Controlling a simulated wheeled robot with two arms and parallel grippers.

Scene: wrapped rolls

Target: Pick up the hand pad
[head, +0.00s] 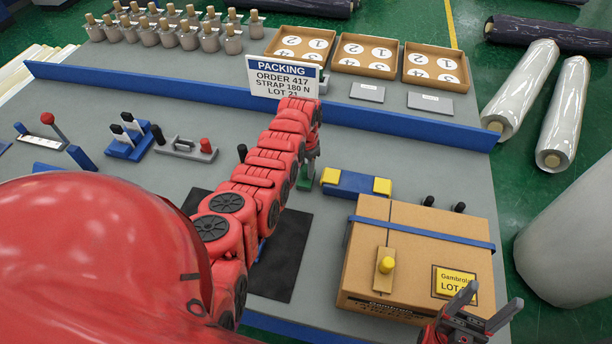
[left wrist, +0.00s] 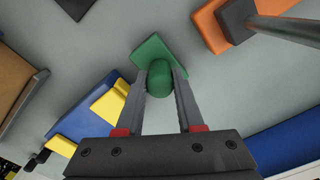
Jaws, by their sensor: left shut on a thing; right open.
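The hand pad appears to be the green piece with a square base (left wrist: 150,50) and a rounded green knob (left wrist: 160,80). In the head view only a bit of green (head: 305,177) shows beside my left arm's end. My left gripper (left wrist: 161,76) is shut on the knob, one finger on each side. It also shows in the head view (head: 309,165), where my arm hides most of it. I cannot tell whether the base touches the bench. My right gripper (head: 495,298) is open and empty, in front of the carton's right corner.
A strapped carton (head: 440,220) stands right of the pad. A blue block with yellow ends (head: 353,184) lies close by. A blue rail (head: 400,118) and a packing sign (head: 284,78) stand behind. Lever tools (head: 185,150) lie to the left. A dark mat (head: 285,255) lies nearer.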

